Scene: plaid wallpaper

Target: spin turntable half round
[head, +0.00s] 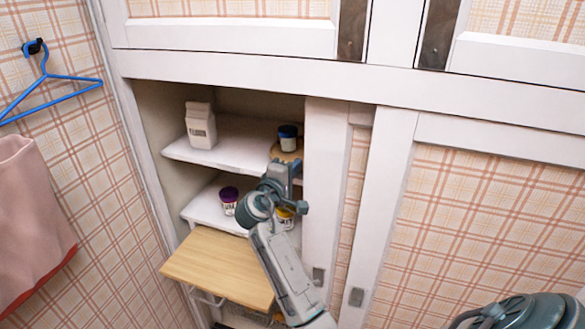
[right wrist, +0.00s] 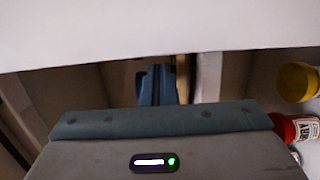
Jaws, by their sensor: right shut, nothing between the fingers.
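The turntable (head: 277,153) is a light wooden disc on the upper shelf of the open cupboard, partly hidden by the cupboard's right side. A jar with a dark blue lid (head: 288,138) stands on it. My right gripper (head: 284,170) is in front of the shelf, just below the turntable in the picture. It is shut and empty; I cannot tell if it touches the turntable. Its blue-grey fingers also show in the right wrist view (right wrist: 157,86), under a broad white surface. My left gripper is not in view.
A white carton (head: 200,125) stands left on the upper shelf (head: 225,155). Below are a purple-lidded jar (head: 229,200) and a yellow-lidded jar (head: 284,218). A wooden board (head: 220,265) juts out lower down. The right wrist view shows a red-lidded jar (right wrist: 295,130).

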